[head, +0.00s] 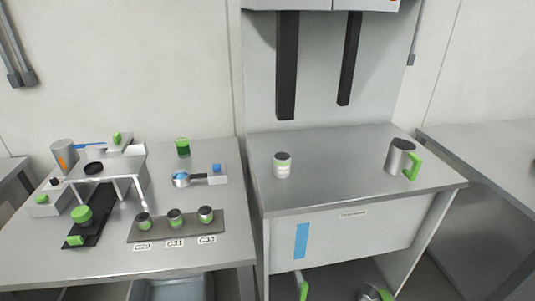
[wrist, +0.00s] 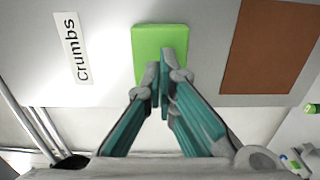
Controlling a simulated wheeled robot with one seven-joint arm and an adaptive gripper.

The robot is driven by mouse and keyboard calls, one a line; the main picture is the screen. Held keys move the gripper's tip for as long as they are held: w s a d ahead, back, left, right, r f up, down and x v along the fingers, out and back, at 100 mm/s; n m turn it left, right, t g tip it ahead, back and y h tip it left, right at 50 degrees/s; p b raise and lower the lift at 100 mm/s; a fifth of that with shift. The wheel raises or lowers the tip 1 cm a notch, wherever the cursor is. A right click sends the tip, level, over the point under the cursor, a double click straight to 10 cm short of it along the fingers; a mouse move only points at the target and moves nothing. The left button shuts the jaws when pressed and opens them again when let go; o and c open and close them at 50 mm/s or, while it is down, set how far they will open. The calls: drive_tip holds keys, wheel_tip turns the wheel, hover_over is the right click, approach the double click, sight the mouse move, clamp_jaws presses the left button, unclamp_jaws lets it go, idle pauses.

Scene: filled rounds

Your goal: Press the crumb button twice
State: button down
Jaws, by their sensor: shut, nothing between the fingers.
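The crumb button is a green square (wrist: 158,38) on a pale panel, at the top middle of the wrist view. A white label reading "crumbs" (wrist: 72,48) is to its left. My gripper (wrist: 163,75) is shut and empty, its teal fingers together. The fingertips overlap the lower part of the button in the picture; I cannot tell whether they touch it. The fingertips hide part of the button's lower edge. I cannot make out the button or my gripper in the head view.
A brown panel (wrist: 268,48) is right of the button. In the head view, a left table (head: 190,255) holds small green-marked items and a dark strip of cups (head: 155,232). The middle table (head: 335,165) bears a can (head: 282,166) and a green-handled jug (head: 399,157).

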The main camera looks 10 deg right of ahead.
idle(0.4)
drive_tip(key=shift+w+d+b, duration=0.1)
drive_tip(key=shift+w+b, duration=0.35)
drive_tip(key=shift+w, duration=0.05)
drive_tip(key=shift+w+f+b, duration=0.1)
drive_tip(key=shift+w+b, duration=0.2)
drive_tip(key=shift+w+b, duration=0.5)
drive_tip(key=shift+b, duration=0.05)
drive_tip(key=shift+w, duration=0.5)
drive_tip(key=s+p, duration=0.1)
drive_tip(key=s, duration=0.6)
drive_tip(key=shift+s+p, duration=0.25)
drive_tip(key=shift+p, duration=0.15)
idle(0.6)
